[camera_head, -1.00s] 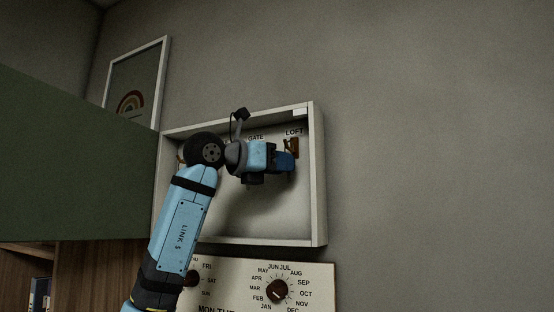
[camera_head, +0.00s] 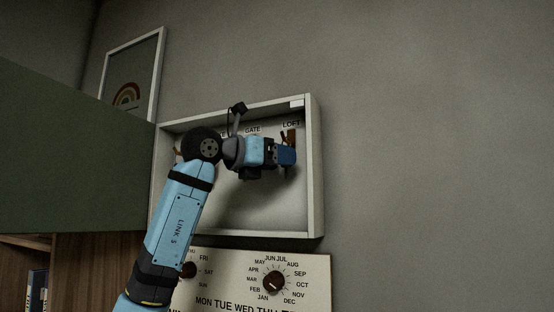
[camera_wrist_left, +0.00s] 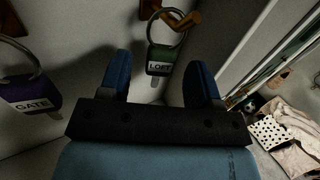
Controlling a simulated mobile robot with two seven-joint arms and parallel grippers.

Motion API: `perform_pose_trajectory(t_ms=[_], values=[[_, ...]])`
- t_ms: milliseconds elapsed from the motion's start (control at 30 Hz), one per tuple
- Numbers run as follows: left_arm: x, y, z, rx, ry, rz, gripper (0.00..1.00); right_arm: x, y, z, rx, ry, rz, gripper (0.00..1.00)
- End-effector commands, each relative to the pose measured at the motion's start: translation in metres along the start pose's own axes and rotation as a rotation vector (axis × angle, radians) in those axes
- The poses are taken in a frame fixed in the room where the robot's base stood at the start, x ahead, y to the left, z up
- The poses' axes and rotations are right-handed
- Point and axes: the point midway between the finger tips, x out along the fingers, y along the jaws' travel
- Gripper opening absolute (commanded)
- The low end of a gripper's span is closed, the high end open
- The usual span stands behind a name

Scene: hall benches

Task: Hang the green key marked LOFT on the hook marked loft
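The green key tag marked LOFT (camera_wrist_left: 161,60) hangs from a metal ring in the left wrist view. The ring (camera_wrist_left: 150,28) appears looped around the brown wooden hook (camera_wrist_left: 186,20). That hook also shows in the head view (camera_head: 291,135), under the LOFT label (camera_head: 291,125) at the cabinet's upper right. My left gripper (camera_wrist_left: 158,72) is open, with one blue finger on each side of the green tag and a gap to both. In the head view my left gripper (camera_head: 286,156) is just below the hook and hides the key. My right gripper is in neither view.
The shallow white key cabinet (camera_head: 316,180) stands open, its green door (camera_head: 75,160) swung left. A purple tag marked GATE (camera_wrist_left: 30,92) hangs to the left. A calendar board with dials (camera_head: 315,265) is below. Spotted cloth (camera_wrist_left: 270,132) shows at lower right.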

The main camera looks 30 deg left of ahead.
Motion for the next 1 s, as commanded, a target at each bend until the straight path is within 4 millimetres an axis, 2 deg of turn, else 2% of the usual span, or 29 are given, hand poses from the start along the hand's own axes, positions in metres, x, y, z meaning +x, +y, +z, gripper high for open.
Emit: perform_pose_trajectory(t_ms=[233, 367, 467, 800, 1000], values=[[-0.001, 0.0, 0.0, 0.0, 0.0, 0.0, 0.57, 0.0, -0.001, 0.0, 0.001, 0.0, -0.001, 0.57], [-0.009, 0.001, -0.001, 0.002, -0.001, 0.002, 0.57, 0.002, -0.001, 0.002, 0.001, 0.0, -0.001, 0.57], [-0.025, 0.001, -0.001, 0.002, -0.001, 0.003, 0.57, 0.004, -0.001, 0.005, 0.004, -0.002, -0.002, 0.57], [-0.102, 0.001, -0.001, 0.002, -0.002, 0.004, 0.57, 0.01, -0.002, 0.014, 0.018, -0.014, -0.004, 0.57], [-0.13, 0.001, -0.001, 0.001, -0.001, 0.002, 0.57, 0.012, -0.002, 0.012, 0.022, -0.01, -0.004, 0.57]])
